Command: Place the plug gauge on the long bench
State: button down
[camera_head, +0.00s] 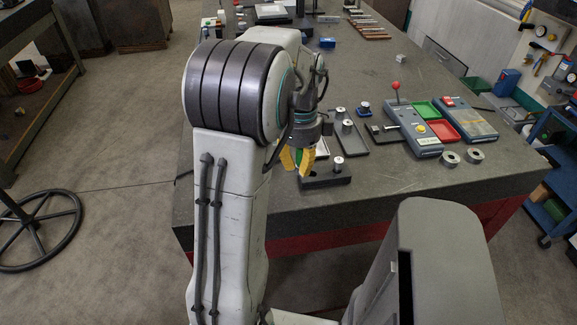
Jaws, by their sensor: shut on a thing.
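My gripper (298,163) is low over the near edge of the long grey bench (400,184), left of its middle. Its yellow fingers are shut on a small green-looking thing (299,155), which I take to be the plug gauge. My arm and the fingers hide most of it. I cannot tell whether it touches the bench or the dark base beside it.
A dark base with a silver pin (338,163) stands just right of my gripper. Grey trays, a red-knobbed control box (413,130), red and green bins (443,130) and two metal rings (451,158) lie further right.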

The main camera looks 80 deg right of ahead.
aim_at(288, 183)
jog(key=shift+w+d+f+p, duration=0.35)
jog(key=shift+w+f+p, duration=0.1)
jog(key=shift+w, duration=0.25)
jog(key=shift+w+d+f+p, duration=0.35)
jog(key=shift+w+f+p, duration=0.1)
jog(key=shift+w, duration=0.25)
notch_tip(288, 183, down, 3)
jog(key=p, duration=0.3)
jog(key=shift+r+p, duration=0.1)
jog(key=shift+p, duration=0.25)
jog(key=shift+f+p, duration=0.3)
jog(key=shift+f, duration=0.35)
jog(key=shift+f, duration=0.15)
jog(key=c, duration=1.6)
grip_release()
